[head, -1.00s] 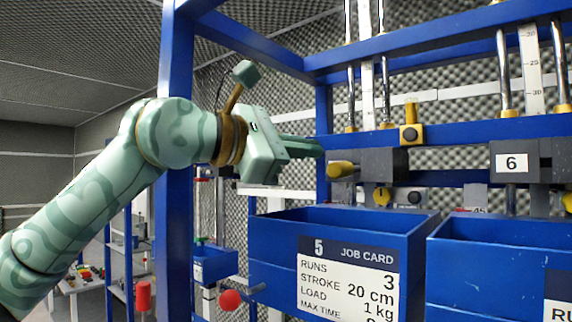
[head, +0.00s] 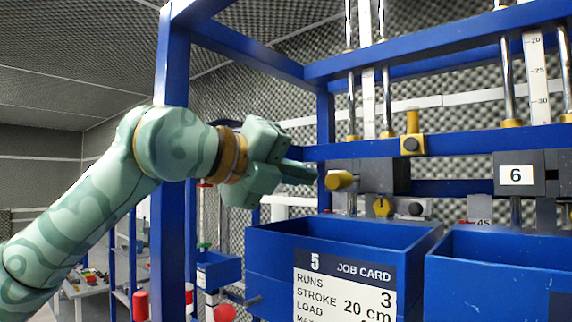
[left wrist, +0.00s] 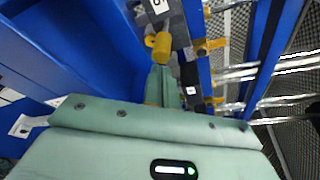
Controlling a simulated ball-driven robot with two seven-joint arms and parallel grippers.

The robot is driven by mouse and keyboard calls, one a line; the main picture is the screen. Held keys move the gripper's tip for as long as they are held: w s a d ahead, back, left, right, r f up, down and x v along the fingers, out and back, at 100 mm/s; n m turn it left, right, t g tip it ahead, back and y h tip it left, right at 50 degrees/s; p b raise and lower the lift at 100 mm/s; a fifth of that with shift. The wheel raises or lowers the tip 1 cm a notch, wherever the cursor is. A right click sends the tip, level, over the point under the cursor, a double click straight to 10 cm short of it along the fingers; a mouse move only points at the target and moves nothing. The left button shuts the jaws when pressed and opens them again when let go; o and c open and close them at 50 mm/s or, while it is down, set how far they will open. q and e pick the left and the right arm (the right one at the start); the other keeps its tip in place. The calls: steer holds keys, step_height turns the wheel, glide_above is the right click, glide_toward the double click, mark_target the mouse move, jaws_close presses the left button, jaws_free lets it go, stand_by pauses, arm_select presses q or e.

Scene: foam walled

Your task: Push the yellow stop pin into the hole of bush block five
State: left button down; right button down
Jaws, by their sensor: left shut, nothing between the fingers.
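The yellow stop pin (head: 340,181) sticks out leftward from the dark grey block (head: 385,175) above the blue bin marked 5. Its round head faces my left gripper; how deep the pin sits is hard to tell. My left gripper (head: 314,174) is shut and empty, its fingertips just left of the pin head at about its height. In the left wrist view the pin (left wrist: 159,45) shows just beyond the fingertips (left wrist: 162,72). I cannot tell whether they touch. The hole is hidden. My right gripper is not in view.
The blue bin (head: 275,246) with the job card (head: 344,290) stands below the block. A blue frame post (head: 174,150) stands beside my left arm. A yellow clamp with a black knob (head: 411,144) sits on the rail. Block 6 (head: 515,175) is to the right.

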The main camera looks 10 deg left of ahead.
mark_target(332, 182)
arm_select(q)
steer(key=shift+r+p+x, duration=0.2)
steer(key=shift+p+x, duration=0.3)
steer(key=shift+x, duration=0.7)
steer(key=shift+w+d+f, duration=0.25)
steer(key=shift+w+d, duration=0.1)
steer(key=shift+d, duration=0.05)
